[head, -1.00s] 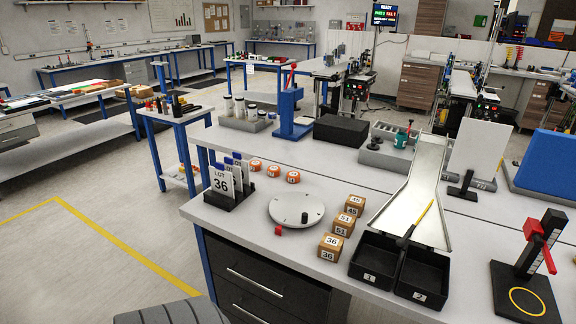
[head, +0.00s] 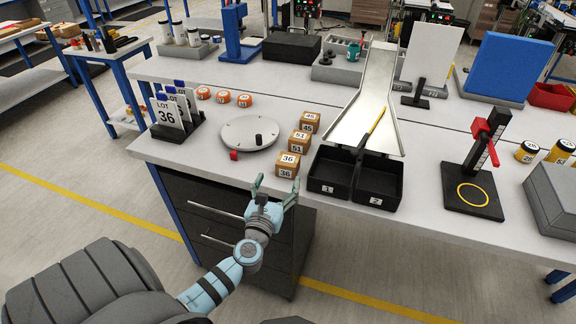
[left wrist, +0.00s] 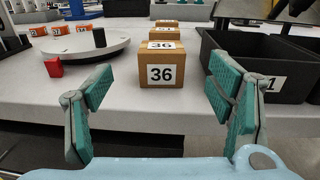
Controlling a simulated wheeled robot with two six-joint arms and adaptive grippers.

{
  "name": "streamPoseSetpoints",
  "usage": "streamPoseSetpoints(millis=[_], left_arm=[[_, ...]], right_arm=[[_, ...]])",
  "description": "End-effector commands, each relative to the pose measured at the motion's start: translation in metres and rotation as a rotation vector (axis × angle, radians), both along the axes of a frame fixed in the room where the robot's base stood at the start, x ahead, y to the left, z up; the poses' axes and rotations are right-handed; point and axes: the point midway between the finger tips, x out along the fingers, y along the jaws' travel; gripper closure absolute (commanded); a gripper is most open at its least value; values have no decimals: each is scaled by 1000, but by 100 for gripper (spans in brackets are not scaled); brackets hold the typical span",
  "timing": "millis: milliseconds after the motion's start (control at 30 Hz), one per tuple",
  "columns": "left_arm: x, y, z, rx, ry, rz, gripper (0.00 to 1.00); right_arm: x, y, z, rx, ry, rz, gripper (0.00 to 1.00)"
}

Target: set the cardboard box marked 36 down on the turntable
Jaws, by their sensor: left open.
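The cardboard box marked 36 (head: 288,165) stands on the white table near its front edge, first in a row of boxes. It also shows in the left wrist view (left wrist: 162,68), centred beyond my fingers. The round grey turntable (head: 249,134) lies to its left with a black knob on it; nothing else rests on it. In the left wrist view the turntable (left wrist: 85,46) is at the left. My left gripper (head: 273,188) is open and empty, just in front of the box, with the box apart from its fingers. My right gripper is not in view.
Boxes marked 51 (head: 299,143) and 45 (head: 309,122) stand behind box 36. Black bins (head: 329,187) are close to its right. A red block (head: 234,155) sits at the turntable's front edge. The LOT 36 card rack (head: 175,128) is at the left.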

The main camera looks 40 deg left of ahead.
Motion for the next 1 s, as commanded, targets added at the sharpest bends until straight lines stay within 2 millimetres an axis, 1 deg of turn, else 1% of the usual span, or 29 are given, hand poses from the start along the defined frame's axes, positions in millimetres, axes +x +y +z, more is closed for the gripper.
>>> streamPoseSetpoints(millis=[33, 100, 200, 267, 400, 500, 600, 733, 1000], left_arm=[[12, 5, 1, 0, -1, 0, 25], [23, 10, -1, 1, 0, 0, 25], [33, 14, -1, 1, 2, -1, 25], [39, 16, -3, 2, 2, -1, 25], [64, 26, -7, 3, 3, -1, 25], [79, 33, -7, 3, 3, -1, 25], [83, 34, -6, 2, 4, -2, 25], [82, 34, -6, 3, 5, -2, 25], [82, 34, -6, 3, 5, -2, 68]], right_arm=[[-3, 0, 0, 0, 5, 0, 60], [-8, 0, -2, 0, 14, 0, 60], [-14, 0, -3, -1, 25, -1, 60], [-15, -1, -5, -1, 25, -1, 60], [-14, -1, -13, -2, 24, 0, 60], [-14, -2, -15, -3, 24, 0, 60], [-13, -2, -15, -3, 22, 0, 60], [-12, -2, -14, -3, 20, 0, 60], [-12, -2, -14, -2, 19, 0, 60]])
